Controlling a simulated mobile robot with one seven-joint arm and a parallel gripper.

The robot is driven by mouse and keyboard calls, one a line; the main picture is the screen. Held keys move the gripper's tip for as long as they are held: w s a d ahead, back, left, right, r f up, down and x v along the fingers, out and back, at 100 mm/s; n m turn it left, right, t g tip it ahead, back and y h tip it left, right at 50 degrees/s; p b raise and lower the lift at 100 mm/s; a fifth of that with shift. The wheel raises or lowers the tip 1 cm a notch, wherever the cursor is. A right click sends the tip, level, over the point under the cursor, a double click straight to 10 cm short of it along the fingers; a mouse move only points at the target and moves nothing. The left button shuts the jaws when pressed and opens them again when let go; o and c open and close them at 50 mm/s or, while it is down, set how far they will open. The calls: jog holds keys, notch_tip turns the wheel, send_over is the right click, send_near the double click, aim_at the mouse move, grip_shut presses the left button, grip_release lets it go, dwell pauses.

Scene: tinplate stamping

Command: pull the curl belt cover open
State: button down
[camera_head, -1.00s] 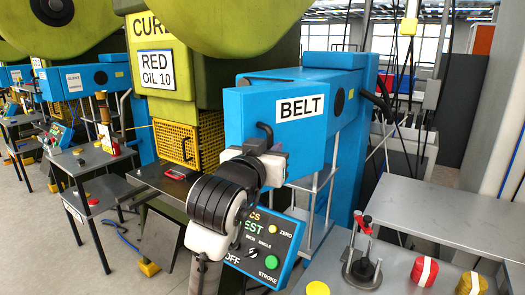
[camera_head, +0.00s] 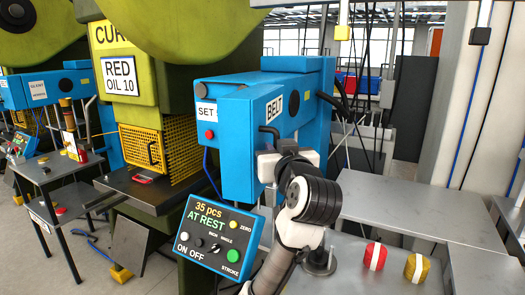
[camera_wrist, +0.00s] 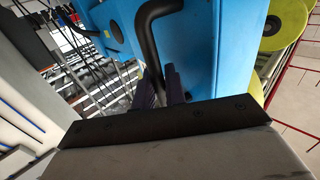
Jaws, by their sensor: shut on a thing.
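The curl belt cover (camera_head: 258,112) is a blue panel with a white BELT label. It now stands at an angle to its blue housing (camera_head: 302,70), swung outward, and its face is turned to the right. A black bent handle (camera_head: 268,131) is on it and also shows large in the wrist view (camera_wrist: 150,40). My gripper (camera_head: 268,153) is shut on this handle, its dark fingers (camera_wrist: 166,86) at the handle's lower part.
A blue face with a SET label and red button (camera_head: 210,134) is left of the cover. A control box (camera_head: 210,238) reading AT REST is below.

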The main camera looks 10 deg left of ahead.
jog(key=shift+w+d+n+y, duration=0.25)
jog(key=shift+d+n+y, duration=0.15)
jog(key=shift+d+y, duration=0.3)
jog(key=c, duration=1.6)
grip_release()
jog(key=shift+d, duration=0.1)
jog(key=shift+r+b+v, duration=0.15)
jog(key=shift+b+v, duration=0.45)
jog(key=shift+v, duration=2.85)
jog(key=shift+r+b+v, duration=0.15)
jog(key=shift+b+v, duration=0.45)
jog(key=shift+v, duration=2.8)
